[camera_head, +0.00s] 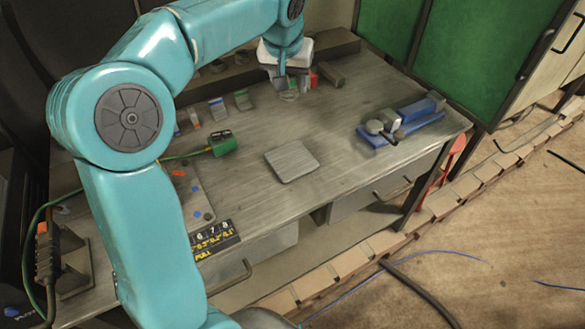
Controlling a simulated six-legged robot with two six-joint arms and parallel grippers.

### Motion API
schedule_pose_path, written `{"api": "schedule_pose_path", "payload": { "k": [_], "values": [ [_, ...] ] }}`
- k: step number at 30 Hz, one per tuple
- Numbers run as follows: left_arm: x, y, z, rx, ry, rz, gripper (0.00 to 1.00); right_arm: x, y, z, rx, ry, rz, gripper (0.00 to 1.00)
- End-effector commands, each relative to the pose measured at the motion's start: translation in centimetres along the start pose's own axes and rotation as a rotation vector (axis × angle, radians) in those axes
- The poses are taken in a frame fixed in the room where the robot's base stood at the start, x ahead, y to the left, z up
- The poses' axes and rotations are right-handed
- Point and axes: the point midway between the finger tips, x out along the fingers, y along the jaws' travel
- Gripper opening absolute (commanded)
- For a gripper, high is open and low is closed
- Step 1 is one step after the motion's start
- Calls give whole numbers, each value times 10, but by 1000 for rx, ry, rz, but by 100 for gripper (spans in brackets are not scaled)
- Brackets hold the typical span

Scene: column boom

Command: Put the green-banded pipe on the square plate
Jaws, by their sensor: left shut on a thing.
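My left gripper (291,84) is at the back of the workbench, shut on a small grey pipe (290,95) that shows a faint greenish tint; the fingers cover most of it. I cannot tell whether it touches the bench. Another short grey pipe with a green band (242,99) stands to the left of the gripper. The square plate (292,161) is grey and lies flat and bare near the middle of the bench, nearer to me than the gripper. My right gripper is not in view.
A blue-banded pipe (218,108) stands further left, and a red block (313,79) is close right of the gripper. A green connector (223,143) with a cable lies left of the plate. A blue vise-like tool (402,122) is at right. The bench around the plate is clear.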

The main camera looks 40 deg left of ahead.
Motion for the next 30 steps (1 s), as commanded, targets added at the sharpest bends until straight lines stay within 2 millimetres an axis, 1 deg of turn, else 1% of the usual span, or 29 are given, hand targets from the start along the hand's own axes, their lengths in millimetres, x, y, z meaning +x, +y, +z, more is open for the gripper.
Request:
{"api": "schedule_pose_path", "payload": {
  "k": [1, 3, 7, 10, 11, 14, 21, 24, 27, 30],
  "values": [
    [-1, 1, 3, 4, 5, 4, 12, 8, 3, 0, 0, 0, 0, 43],
    [-7, 2, 5, 9, 7, 7, 12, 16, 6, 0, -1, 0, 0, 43],
    [-18, 4, 4, 16, 5, 8, 12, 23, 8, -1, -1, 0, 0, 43],
    [-11, 7, 8, 22, 0, 8, 12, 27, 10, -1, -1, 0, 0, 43],
    [-6, 8, 10, 23, 0, 9, 12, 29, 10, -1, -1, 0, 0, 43],
    [18, 8, 20, 23, -3, 8, 12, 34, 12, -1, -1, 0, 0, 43],
    [83, 9, 47, 25, -4, 9, 12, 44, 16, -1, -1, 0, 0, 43],
    [105, 9, 57, 26, -3, 9, 12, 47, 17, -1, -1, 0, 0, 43],
    [119, 9, 63, 25, -1, 11, 12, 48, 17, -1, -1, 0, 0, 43],
    [126, 9, 66, 27, 1, 11, 12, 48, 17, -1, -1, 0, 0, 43]
  ]
}}
